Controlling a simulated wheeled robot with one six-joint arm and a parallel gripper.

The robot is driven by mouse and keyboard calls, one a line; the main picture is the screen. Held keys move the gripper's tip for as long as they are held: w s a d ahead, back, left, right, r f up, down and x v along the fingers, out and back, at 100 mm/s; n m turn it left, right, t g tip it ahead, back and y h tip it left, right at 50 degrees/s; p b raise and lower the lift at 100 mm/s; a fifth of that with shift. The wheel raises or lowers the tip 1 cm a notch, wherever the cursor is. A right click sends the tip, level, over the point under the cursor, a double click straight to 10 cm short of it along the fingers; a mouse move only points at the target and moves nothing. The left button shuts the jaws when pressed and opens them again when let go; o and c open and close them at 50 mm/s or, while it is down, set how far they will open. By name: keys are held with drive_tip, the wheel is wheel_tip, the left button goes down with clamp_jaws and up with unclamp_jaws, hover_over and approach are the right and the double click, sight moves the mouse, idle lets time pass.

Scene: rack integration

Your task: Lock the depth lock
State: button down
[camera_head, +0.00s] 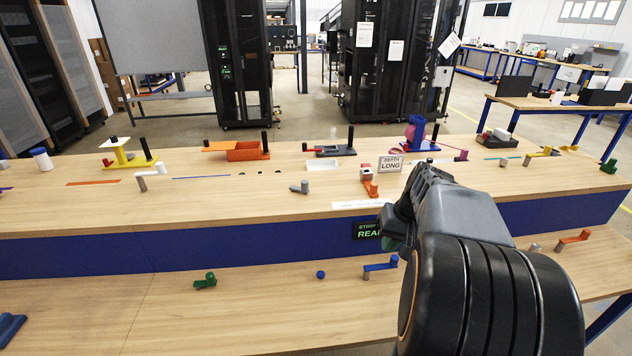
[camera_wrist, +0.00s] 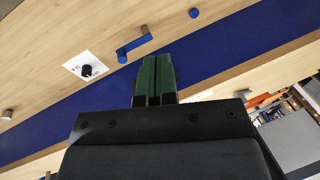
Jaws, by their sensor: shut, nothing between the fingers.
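A small sign reading "DEPTH LONG" (camera_head: 391,164) stands on the upper bench in the head view. Just left of it is an orange-red lever piece (camera_head: 371,188) with a pale block behind it; I cannot tell for certain which part is the depth lock. My gripper (camera_head: 387,225) is in front of the upper bench's front edge, nearer to me than the sign, partly hidden by my own arm. In the wrist view its green fingers (camera_wrist: 155,72) are shut together and empty. They point toward a blue lever (camera_wrist: 135,48) and appear apart from it.
A display (camera_head: 367,231) is on the blue front panel (camera_head: 250,236). A blue lever (camera_head: 380,267), blue knob (camera_head: 320,275) and green piece (camera_head: 205,281) are on the lower bench. The wrist view shows a black knob (camera_wrist: 87,71) on a white label. Several coloured fixtures line the upper bench.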

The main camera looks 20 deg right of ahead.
drive_tip(key=s+a+f+n+h, duration=0.1)
drive_tip(key=s+a+n, duration=0.1)
drive_tip(key=a, duration=0.7)
drive_tip(key=s+a+f+n+t+h, duration=0.1)
drive_tip(key=s+a+n, duration=0.1)
drive_tip(key=a, duration=0.8)
drive_tip(key=shift+s+a+n, duration=0.3)
drive_tip(key=shift+s+n, duration=0.1)
drive_tip(key=shift+n, duration=0.4)
